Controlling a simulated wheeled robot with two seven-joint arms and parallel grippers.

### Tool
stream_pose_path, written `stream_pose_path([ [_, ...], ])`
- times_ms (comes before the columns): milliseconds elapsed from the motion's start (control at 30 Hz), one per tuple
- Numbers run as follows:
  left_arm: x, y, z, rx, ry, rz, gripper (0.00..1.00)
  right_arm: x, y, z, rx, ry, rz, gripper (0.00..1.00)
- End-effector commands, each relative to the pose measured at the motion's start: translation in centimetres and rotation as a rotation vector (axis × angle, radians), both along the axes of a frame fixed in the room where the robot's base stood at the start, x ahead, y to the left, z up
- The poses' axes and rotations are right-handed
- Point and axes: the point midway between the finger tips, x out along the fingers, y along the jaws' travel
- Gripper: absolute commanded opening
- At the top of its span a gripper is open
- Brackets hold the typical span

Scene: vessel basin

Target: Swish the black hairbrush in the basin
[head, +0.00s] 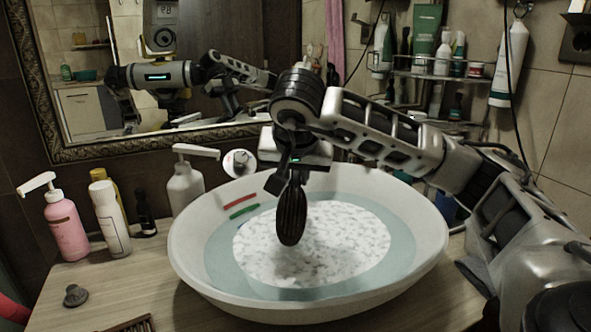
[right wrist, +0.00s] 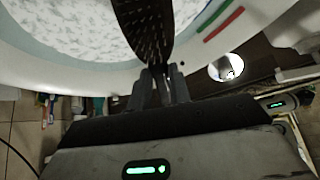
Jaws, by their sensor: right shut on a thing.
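The black hairbrush (head: 291,214) hangs nearly upright, head down, over the white basin (head: 186,262). The basin holds water with a patch of white foam (head: 345,240). My right gripper (head: 291,172) is shut on the brush's upper end, above the basin. In the right wrist view the gripper (right wrist: 160,88) holds the brush (right wrist: 143,30), and its bristles show. I cannot tell whether the brush's lower end touches the foam. My left gripper is not in view.
A red strip (head: 240,202) and a green strip (head: 244,211) show on the basin's inner left side. A pink pump bottle (head: 66,228), a white bottle (head: 109,220) and a white pump dispenser (head: 185,188) stand left of the basin. A dark stopper (head: 75,295) lies at front left. A mirror is behind.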

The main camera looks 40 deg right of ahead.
Motion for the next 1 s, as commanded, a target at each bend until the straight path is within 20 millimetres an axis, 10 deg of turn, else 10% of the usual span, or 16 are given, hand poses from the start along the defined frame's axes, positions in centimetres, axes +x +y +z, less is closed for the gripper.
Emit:
stream_pose_path([
  [400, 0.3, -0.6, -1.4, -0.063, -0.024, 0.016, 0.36, 0.0, 0.0, -5.0, 0.0, 0.0, -0.001, 0.0],
  [1000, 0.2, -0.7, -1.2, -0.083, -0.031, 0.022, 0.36, 0.0, 0.0, -5.8, 0.0, -0.002, 0.0, 0.0],
])
